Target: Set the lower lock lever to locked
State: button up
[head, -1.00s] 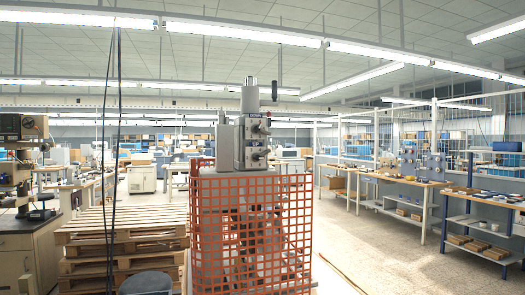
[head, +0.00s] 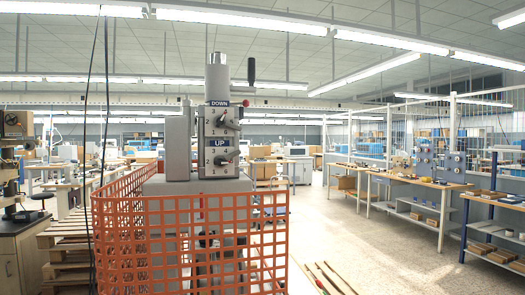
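The grey stamping machine (head: 178,150) stands ahead, left of the middle in the head view. Its front panel has a dial marked DOWN (head: 224,121) above a dial marked UP (head: 224,157), each with numbers and a dark pointer knob. I cannot make out a lower lock lever; the machine's lower part is partly hidden behind orange mesh. My gripper is not in view.
Orange mesh fencing (head: 98,225) wraps the front and sides of the machine's lower part. Wooden pallets (head: 62,262) are stacked to the left. Planks (head: 328,279) lie on the floor at right. Open floor (head: 375,245) lies between the machine and the right-hand benches.

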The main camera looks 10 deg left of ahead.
aim_at(233, 155)
jog(key=i+l, duration=0.2)
jog(key=i+l+u, duration=0.1)
jog(key=l, duration=0.35)
jog(key=i+l, duration=0.3)
jog(key=i+l+u, duration=0.1)
jog(key=l, duration=0.25)
jog(key=i+l, duration=0.25)
jog(key=l, duration=0.1)
